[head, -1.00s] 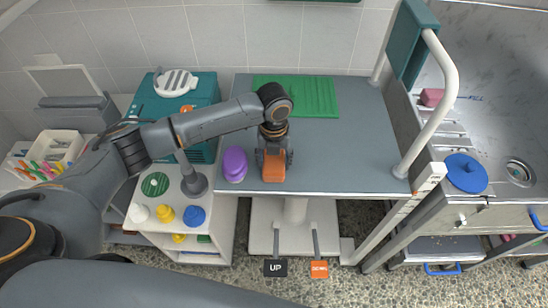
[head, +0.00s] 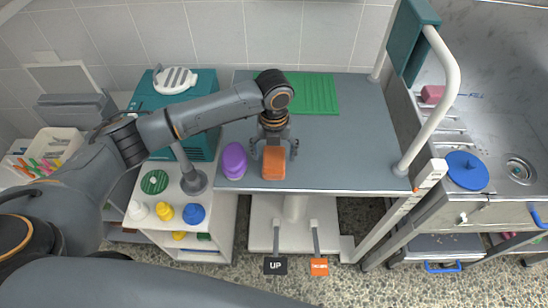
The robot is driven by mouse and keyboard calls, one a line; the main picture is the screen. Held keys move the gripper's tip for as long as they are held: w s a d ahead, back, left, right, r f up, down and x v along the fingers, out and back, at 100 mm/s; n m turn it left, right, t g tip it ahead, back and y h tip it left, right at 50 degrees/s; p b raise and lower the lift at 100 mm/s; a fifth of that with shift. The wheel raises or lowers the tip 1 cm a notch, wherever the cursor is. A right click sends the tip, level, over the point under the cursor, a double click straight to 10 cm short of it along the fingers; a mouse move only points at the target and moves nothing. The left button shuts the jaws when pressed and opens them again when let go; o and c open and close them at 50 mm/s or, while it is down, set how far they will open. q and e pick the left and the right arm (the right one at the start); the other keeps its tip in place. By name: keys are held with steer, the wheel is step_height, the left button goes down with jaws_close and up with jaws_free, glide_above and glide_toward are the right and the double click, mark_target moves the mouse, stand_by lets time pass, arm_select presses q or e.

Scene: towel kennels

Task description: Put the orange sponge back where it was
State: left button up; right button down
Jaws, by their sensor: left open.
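An orange sponge (head: 273,165) lies on the grey table top (head: 350,150) near its front edge. My left gripper (head: 274,152) is open at the sponge, with its fingers to the left and right of the sponge's far part. I cannot tell whether the fingers touch it. My left arm comes in from the left over the table. My right gripper is not in view.
A purple object (head: 234,161) stands just left of the sponge. A green ribbed mat (head: 313,94) lies at the back. A white rail (head: 436,110) bounds the table's right side. The table's right half is clear.

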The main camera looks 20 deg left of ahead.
mark_target(274, 158)
arm_select(q)
step_height(274, 158, up, 10)
steer(key=b, duration=0.1)
steer(key=shift+f, duration=0.15)
stand_by(0.4)
